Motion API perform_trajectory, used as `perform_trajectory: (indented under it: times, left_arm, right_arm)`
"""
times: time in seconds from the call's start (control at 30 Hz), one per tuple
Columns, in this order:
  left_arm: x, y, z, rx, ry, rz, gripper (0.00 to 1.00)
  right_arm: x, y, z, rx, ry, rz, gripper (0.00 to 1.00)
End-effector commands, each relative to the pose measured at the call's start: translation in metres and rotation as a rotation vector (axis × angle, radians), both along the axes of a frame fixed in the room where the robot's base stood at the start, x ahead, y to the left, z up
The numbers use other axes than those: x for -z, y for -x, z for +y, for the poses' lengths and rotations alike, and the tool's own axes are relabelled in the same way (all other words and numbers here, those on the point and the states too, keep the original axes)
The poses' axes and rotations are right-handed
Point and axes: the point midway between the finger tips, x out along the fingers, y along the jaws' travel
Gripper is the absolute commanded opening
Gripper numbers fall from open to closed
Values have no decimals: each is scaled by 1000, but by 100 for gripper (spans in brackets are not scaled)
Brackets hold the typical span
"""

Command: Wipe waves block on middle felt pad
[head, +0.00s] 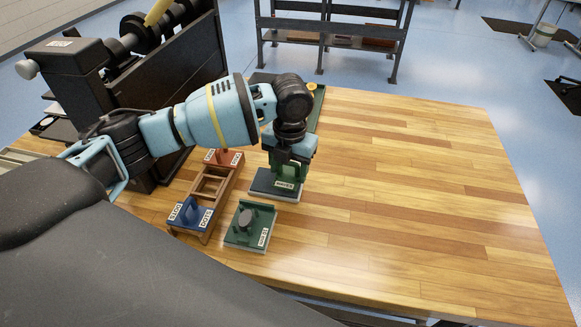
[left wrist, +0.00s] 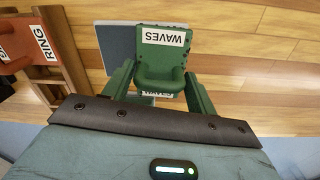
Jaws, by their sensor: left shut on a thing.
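The green waves block (left wrist: 163,50) carries a white WAVES label and a handle. My left gripper (head: 290,166) is shut on its handle; both fingers flank it in the left wrist view (left wrist: 160,92). The block is over a grey felt pad (head: 262,186) with a pale base, and part of the pad (left wrist: 117,45) shows beside it in the wrist view. Whether block and pad touch, I cannot tell. My right gripper is not in view.
A wooden rack (head: 206,186) holds a blue DOTS block (head: 190,215) and a red RING block (head: 222,157), with an empty middle slot. A green-topped piece with a dark knob (head: 247,222) stands nearer. A black press (head: 75,85) stands left. The table's right side is clear.

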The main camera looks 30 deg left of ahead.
Motion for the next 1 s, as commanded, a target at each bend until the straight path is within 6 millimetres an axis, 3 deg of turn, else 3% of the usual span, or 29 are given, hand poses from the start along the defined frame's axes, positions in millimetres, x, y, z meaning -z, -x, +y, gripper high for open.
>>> perform_trajectory:
  times: [1.0]
  left_arm:
    - [2, 14, 54, -5, -8, 7, 30]
  right_arm:
    - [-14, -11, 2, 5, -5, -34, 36]
